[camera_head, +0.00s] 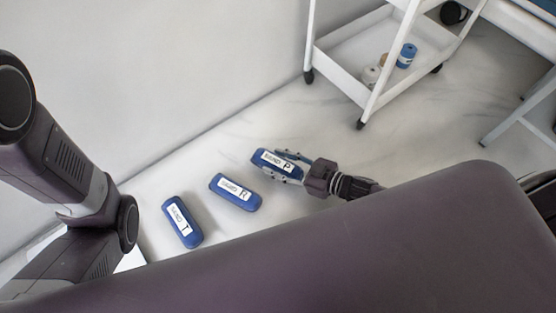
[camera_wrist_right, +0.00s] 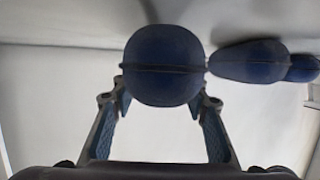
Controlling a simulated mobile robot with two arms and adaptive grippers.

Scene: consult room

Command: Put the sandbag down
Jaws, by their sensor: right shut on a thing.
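A blue sandbag with a white label marked P (camera_head: 274,161) is between the fingers of my right gripper (camera_head: 288,168), which is shut on it. In the right wrist view the same sandbag (camera_wrist_right: 164,62) shows end-on, with a finger of the gripper (camera_wrist_right: 162,98) on each side. It is at or close to floor level; I cannot tell whether it touches the floor. A sandbag marked R (camera_head: 236,192) and one marked T (camera_head: 182,222) lie to its lower left, apart from it. My left gripper is out of view; only my left arm shows.
A white trolley (camera_head: 345,76) on casters stands at the upper right, with small rolls (camera_head: 405,56) on its lower shelf. A white wall (camera_head: 150,70) runs behind the sandbags. The marble floor (camera_head: 310,115) is clear between the held sandbag and the trolley.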

